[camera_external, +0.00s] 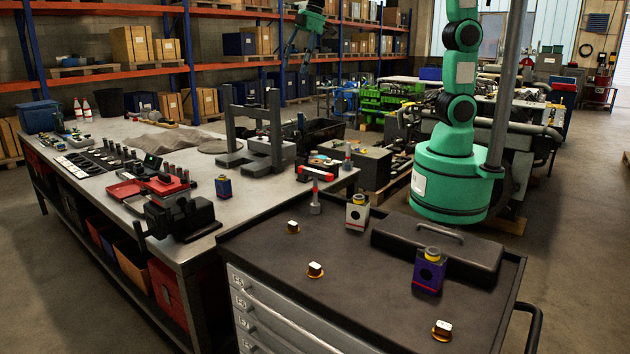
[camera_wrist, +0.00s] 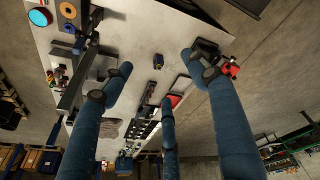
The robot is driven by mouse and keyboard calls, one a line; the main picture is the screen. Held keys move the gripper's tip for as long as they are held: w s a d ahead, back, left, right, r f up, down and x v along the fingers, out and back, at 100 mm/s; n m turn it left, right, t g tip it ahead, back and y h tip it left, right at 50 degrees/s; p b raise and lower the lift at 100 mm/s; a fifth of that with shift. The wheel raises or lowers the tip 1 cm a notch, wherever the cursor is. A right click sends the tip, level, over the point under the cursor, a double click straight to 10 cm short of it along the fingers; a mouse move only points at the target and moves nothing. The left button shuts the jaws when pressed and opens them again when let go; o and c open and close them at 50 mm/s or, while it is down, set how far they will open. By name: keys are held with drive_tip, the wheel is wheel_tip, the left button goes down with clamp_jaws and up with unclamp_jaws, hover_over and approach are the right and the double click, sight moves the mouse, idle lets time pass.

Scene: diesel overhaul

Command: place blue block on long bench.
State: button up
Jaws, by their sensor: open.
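A dark blue block (camera_external: 224,187) with a yellow top stands upright on the long bench (camera_external: 205,150), between the red-and-black vise and the grey press. A purple-blue block (camera_external: 428,272) with a yellow top stands on the dark cart top (camera_external: 345,285) at the right. A whitish block (camera_external: 357,212) with a yellow top is also on the cart. My gripper (camera_external: 300,50) hangs high near the shelving in the external view, away from these blocks. In the wrist view its blue fingers (camera_wrist: 160,75) are spread apart and empty over the bench.
The vise (camera_external: 178,205) and the press (camera_external: 255,135) stand up from the bench. A black case (camera_external: 437,250) and several small brass-based pieces lie on the cart. A green robot (camera_external: 452,165) stands behind it. Bare bench surface shows around the blue block.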

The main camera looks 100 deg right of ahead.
drive_tip(key=s+a+f+m+t, duration=0.1)
drive_tip(key=s, duration=1.5)
drive_tip(key=s+a+f+m+t, duration=0.1)
drive_tip(key=s+a+m, duration=0.1)
drive_tip(key=s, duration=1.4)
drive_tip(key=shift+a+m, duration=0.3)
drive_tip(key=shift+s+f, duration=0.1)
drive_tip(key=shift+f, duration=0.1)
wheel_tip(320, 180, down, 11)
drive_tip(key=b, duration=1.1)
drive_tip(key=shift+f, duration=0.1)
wheel_tip(320, 180, down, 12)
drive_tip(key=b, duration=1.2)
